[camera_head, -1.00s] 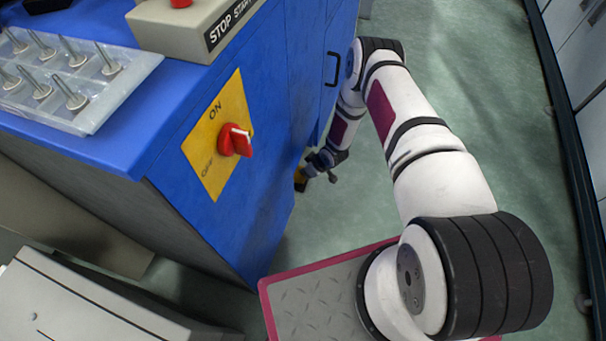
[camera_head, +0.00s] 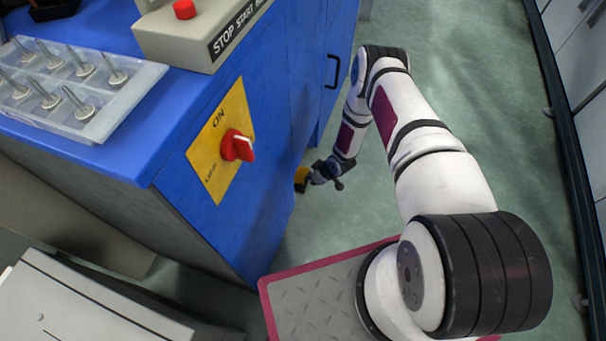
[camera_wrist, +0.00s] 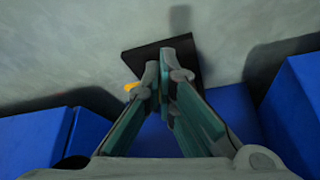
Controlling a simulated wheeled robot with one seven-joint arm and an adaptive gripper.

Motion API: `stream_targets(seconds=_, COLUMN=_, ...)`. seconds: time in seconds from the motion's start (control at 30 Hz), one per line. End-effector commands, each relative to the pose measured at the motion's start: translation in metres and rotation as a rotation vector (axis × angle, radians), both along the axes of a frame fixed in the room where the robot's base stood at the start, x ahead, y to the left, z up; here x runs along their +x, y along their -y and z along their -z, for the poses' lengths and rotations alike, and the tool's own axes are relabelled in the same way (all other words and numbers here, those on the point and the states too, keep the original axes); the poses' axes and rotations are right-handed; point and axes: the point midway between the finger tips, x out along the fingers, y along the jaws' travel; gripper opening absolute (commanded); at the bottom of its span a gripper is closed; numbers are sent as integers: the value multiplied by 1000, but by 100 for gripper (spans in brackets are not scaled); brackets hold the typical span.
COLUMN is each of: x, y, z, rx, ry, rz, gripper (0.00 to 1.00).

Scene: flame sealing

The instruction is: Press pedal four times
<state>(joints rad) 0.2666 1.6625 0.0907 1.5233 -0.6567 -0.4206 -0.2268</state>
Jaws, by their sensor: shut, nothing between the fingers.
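A dark flat plate, which looks like the pedal (camera_wrist: 187,52), lies under my fingertips in the wrist view. A small yellow part (camera_wrist: 130,87) shows at the left of the fingers. It also shows in the head view (camera_head: 300,180) at the foot of the blue cabinet. My gripper (camera_wrist: 160,70) is shut and empty, pointing down over the plate. In the head view my gripper (camera_head: 325,173) is low beside the cabinet, next to the yellow part. Whether the fingertips touch the plate I cannot tell.
The blue cabinet (camera_head: 275,120) stands left of my arm, with a red knob (camera_head: 238,146) and a grey STOP START box (camera_head: 190,35). A clear tray (camera_head: 120,105) with several metal pieces sits on top. Green floor (camera_head: 460,90) is open to the right.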

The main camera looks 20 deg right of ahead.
Motion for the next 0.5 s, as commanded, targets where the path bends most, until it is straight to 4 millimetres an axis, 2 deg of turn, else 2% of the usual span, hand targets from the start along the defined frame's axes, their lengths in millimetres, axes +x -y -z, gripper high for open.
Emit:
stream_targets(seconds=0.23, x=-4, y=4, z=-13, rx=-1, ry=0, rz=0, gripper=0)
stream_targets(seconds=0.5, x=-22, y=17, z=-60, rx=-1, ry=1, rz=2, gripper=0)
